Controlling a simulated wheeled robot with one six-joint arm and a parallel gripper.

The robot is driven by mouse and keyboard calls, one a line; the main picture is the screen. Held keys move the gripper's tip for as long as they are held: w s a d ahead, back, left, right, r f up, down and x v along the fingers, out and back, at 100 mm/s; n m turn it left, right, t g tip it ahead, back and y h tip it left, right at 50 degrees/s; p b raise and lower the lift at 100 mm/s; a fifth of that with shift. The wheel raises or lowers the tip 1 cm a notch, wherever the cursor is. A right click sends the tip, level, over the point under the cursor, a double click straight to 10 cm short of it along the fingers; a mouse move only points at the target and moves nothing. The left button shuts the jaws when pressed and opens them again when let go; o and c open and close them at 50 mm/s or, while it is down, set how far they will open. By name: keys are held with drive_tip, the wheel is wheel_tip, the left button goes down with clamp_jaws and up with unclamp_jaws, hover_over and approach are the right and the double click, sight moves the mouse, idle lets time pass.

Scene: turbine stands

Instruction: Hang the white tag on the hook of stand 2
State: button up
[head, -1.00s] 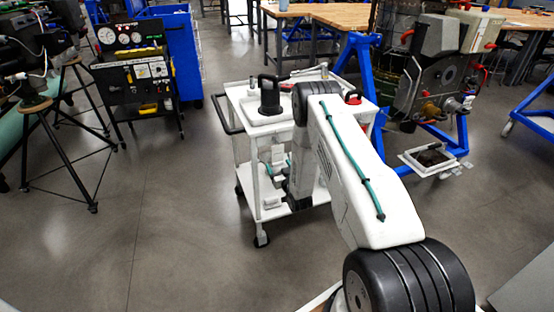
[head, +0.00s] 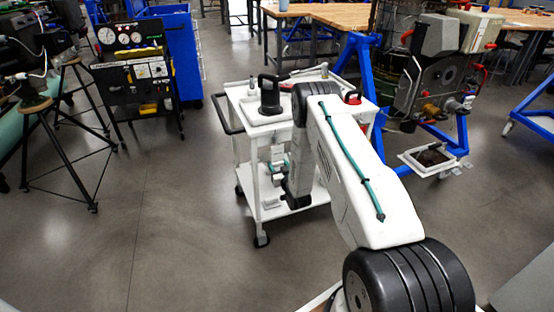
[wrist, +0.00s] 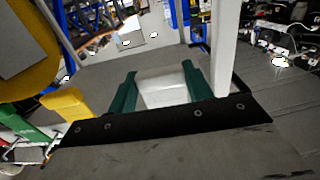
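My gripper (wrist: 160,86) shows in the wrist view as two green fingers on a black bar. A pale, flat-sided piece, apparently the white tag (wrist: 163,88), fills the space between them and seems to touch both. In the head view my gripper (head: 279,166) is small and partly hidden by my arm, in front of the white cart's near side, between its shelves. A blue stand (head: 458,138) carrying a turbine is at the right, and a dark tripod stand (head: 40,117) is at the left. I cannot read any stand number or make out a hook.
The white cart (head: 244,104) stands close beside my gripper; its upright (wrist: 225,45) rises near the right finger. A black gauge panel (head: 130,38) and a blue cabinet (head: 172,40) are at the back left. Open grey floor (head: 160,200) lies left of the cart.

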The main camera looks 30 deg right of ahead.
drive_tip(key=shift+s+a, duration=0.15)
drive_tip(key=shift+s, duration=0.65)
drive_tip(key=shift+s+a, duration=0.2)
drive_tip(key=shift+s, duration=0.95)
